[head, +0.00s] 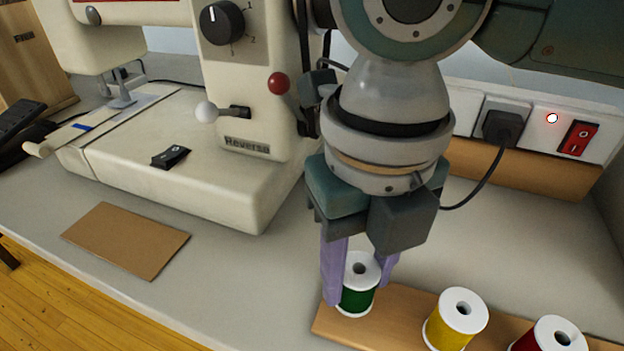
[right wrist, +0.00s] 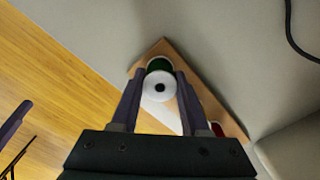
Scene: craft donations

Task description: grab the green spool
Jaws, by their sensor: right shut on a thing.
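The green spool (head: 358,290) has white ends and stands upright at the left end of a wooden board (head: 335,324). My right gripper (head: 359,278) comes down from above and is shut on the green spool, one purple finger on each side. In the right wrist view, the green spool (right wrist: 159,84) shows its white top between the two fingers (right wrist: 158,92). I cannot tell whether it is clear of the board. My left gripper is not seen in the head view.
A yellow spool (head: 457,318) and a red spool (head: 548,339) stand to the right on the board. A cream sewing machine (head: 200,165) is at the left, with a brown card (head: 126,240) before it. A power strip (head: 540,125) with a plugged cable is behind.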

